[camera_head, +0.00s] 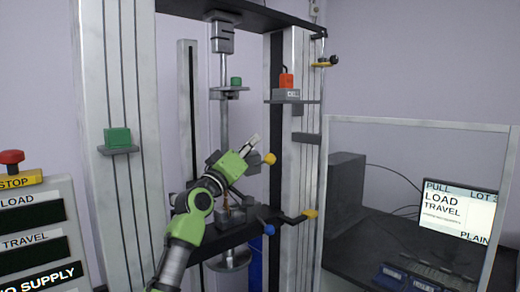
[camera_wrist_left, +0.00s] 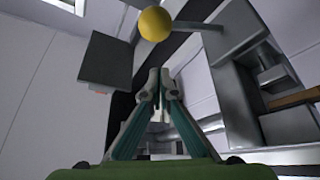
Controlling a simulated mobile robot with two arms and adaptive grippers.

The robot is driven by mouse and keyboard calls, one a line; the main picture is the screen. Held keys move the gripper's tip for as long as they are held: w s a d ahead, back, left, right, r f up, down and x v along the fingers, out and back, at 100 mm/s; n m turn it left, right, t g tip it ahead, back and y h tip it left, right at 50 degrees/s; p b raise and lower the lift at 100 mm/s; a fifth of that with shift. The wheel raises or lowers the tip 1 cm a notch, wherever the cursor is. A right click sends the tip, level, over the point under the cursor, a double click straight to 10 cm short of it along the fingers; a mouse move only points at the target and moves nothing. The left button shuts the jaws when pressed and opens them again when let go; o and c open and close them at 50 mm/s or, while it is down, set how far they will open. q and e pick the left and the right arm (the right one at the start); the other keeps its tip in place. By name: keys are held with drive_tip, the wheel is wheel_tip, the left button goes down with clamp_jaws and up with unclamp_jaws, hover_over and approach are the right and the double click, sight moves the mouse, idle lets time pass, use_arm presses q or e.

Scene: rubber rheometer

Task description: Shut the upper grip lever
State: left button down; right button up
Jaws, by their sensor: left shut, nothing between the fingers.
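My left gripper (camera_head: 251,143) is shut and empty, in front of the tester's middle. In the left wrist view its fingertips (camera_wrist_left: 159,75) meet. A lever with a yellow ball knob (camera_head: 269,158), apparently the upper grip lever, shows just right of and below the fingertips in the head view. In the wrist view the yellow knob (camera_wrist_left: 155,24) is beyond the fingertips, on a grey rod running right; I see no contact. The upper grip itself is mostly hidden behind my arm. My right gripper is not in view.
The frame's columns (camera_head: 118,180) stand either side. A green block (camera_head: 117,137) sits on a left bracket and an orange-topped box (camera_head: 286,88) on the right. A clear panel (camera_head: 405,200) and monitor (camera_head: 458,212) are at right. A control panel (camera_head: 35,235) is at left.

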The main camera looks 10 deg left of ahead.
sight(264, 161)
use_arm(q)
drive_tip(key=d+f, duration=0.1)
drive_tip(key=d+f+p, duration=0.1)
drive_tip(key=f, duration=0.1)
drive_tip(key=shift+s+d+f, duration=0.15)
drive_tip(key=shift+s, duration=0.2)
